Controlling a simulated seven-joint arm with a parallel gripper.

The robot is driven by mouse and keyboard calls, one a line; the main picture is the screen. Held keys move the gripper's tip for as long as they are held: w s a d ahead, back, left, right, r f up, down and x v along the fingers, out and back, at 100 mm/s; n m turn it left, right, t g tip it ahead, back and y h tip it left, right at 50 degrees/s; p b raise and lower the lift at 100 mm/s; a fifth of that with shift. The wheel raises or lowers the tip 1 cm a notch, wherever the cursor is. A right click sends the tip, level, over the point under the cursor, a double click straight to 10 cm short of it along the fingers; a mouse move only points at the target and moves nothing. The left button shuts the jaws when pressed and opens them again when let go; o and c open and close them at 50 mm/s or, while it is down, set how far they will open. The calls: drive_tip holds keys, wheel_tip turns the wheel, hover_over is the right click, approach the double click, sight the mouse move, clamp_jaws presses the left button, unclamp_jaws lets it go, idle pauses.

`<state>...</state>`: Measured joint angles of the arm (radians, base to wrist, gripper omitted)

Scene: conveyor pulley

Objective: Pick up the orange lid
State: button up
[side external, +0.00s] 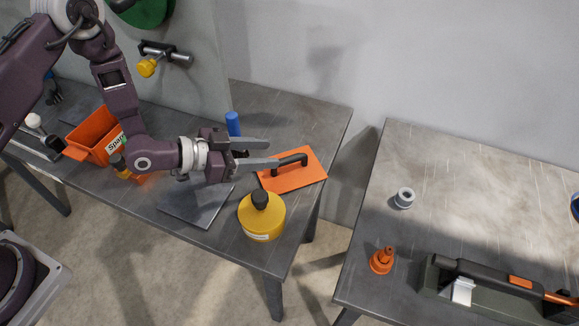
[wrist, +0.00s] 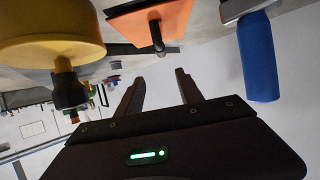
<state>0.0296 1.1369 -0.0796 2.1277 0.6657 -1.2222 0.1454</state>
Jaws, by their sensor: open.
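The orange lid (side external: 290,179) is a flat rectangular plate with a dark bar handle (side external: 290,160) on top. It lies near the right end of the left table. In the wrist view the lid (wrist: 135,27) is at the top centre, with its handle (wrist: 158,40) pointing down the picture. My gripper (side external: 273,153) is open, with its fingers pointing right toward the lid's left side. In the side view one fingertip overlaps the handle's left end; I cannot tell if they touch. In the wrist view my fingertips (wrist: 159,76) are apart and nothing is between them.
A yellow container (side external: 262,220) with a black cap stands in front of the lid. A blue cylinder (side external: 233,123) stands behind my gripper. An orange bin (side external: 93,134) is at the left. A gap separates this table from the right table (side external: 460,190).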

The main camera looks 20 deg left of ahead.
sight(284, 159)
wheel_tip(284, 159, down, 4)
drive_tip(key=shift+w+d+r, duration=0.1)
drive_tip(key=shift+w+d, duration=0.05)
drive_tip(key=x, duration=0.6)
drive_tip(key=shift+w+r, duration=0.2)
drive_tip(key=shift+w, duration=0.45)
clamp_jaws()
